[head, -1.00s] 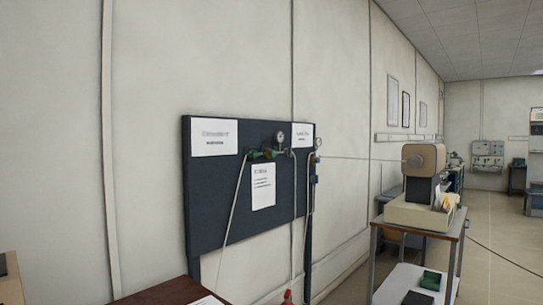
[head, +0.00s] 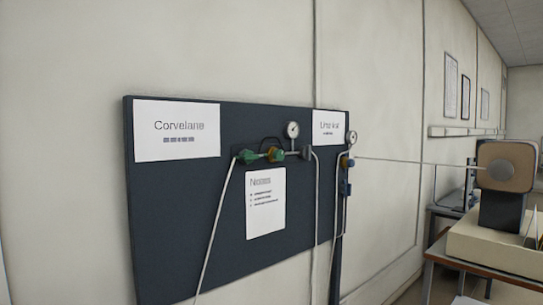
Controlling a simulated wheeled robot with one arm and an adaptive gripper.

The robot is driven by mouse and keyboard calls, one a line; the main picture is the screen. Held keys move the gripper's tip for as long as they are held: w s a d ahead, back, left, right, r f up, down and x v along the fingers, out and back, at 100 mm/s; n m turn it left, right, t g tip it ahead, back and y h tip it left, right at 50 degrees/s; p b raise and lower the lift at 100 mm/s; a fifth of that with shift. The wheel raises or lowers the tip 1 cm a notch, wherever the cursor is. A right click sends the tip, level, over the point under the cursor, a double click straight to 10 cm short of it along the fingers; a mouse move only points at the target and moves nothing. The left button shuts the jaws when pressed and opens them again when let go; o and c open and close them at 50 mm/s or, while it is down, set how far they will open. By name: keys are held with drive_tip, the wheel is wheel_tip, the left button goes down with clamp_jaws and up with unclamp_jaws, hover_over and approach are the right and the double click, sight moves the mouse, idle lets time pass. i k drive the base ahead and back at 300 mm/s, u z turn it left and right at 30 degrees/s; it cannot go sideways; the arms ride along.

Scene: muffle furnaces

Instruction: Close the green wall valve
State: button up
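The green wall valve (head: 248,156) is on a dark blue wall panel (head: 165,220) in the head view. A round gauge (head: 292,130) stands above the right end of the row. Whether the valve is open or closed cannot be told. My gripper is not in view.
Signs "Corvelane" (head: 178,130) and a notes sheet (head: 265,202) are on the panel. A second gauge (head: 352,137) and blue fitting (head: 345,187) are at its right edge. A tan device (head: 507,166) stands on a table (head: 480,265) at the right.

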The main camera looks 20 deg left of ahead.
sight(249, 157)
drive_tip(key=i, duration=1.4)
drive_tip(key=u, duration=2.3)
drive_tip(key=i, duration=1)
drive_tip(key=z, duration=0.05)
